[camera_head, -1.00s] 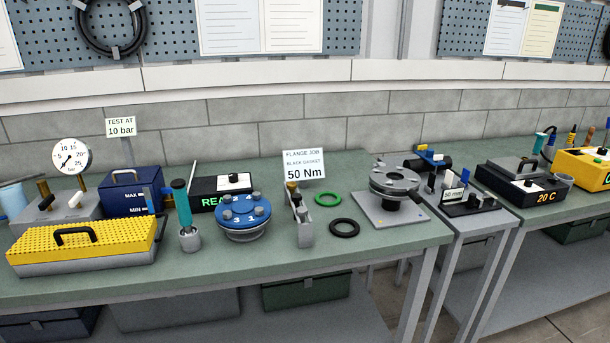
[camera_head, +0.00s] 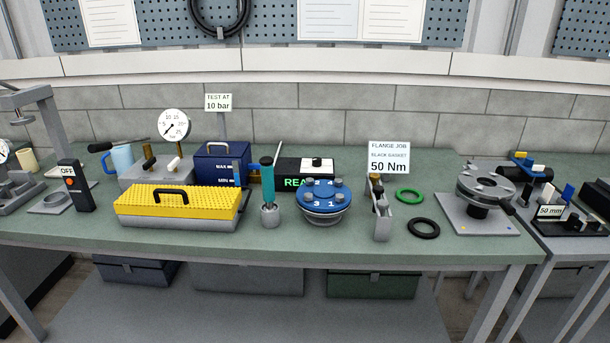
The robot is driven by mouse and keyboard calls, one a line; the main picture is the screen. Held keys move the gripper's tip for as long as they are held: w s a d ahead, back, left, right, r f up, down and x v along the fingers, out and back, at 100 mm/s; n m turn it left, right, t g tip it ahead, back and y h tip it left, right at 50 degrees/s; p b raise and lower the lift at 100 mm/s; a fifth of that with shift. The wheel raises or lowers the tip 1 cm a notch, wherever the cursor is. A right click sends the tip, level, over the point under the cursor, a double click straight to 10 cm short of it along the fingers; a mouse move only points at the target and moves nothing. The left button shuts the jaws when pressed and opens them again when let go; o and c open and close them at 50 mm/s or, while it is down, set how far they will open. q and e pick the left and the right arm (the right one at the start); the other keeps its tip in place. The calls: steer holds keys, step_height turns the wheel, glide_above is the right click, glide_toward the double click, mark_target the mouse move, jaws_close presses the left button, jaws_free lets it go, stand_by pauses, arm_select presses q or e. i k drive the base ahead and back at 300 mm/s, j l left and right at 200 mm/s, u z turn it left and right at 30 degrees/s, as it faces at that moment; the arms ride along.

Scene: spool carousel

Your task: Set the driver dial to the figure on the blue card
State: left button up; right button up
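A pale card (camera_head: 388,158) stands at the back of the bench and reads "FLANGE JOB, BLACK GASKET, 50 Nm". It looks white to pale blue. A tool with a teal handle and black top (camera_head: 267,178) stands upright in a small grey cup (camera_head: 270,215); it looks like the driver. I cannot make out a dial figure on it. A blue flange with numbered bolts (camera_head: 324,195) stands to its right. Neither of my grippers is in view.
A yellow ribbed-lid box (camera_head: 178,203) stands left of the teal tool. A black box with a green display (camera_head: 304,173) stands behind. A grey bolt rack (camera_head: 382,222), a green ring (camera_head: 409,196) and a black ring (camera_head: 424,228) are on the right. The front bench strip is clear.

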mark_target(316, 161)
steer(key=l+u, duration=0.15)
steer(key=u, duration=0.7)
steer(key=l+u, duration=0.35)
steer(key=i+l+u, duration=0.1)
steer(key=l+u, duration=0.25)
steer(key=l, duration=0.2)
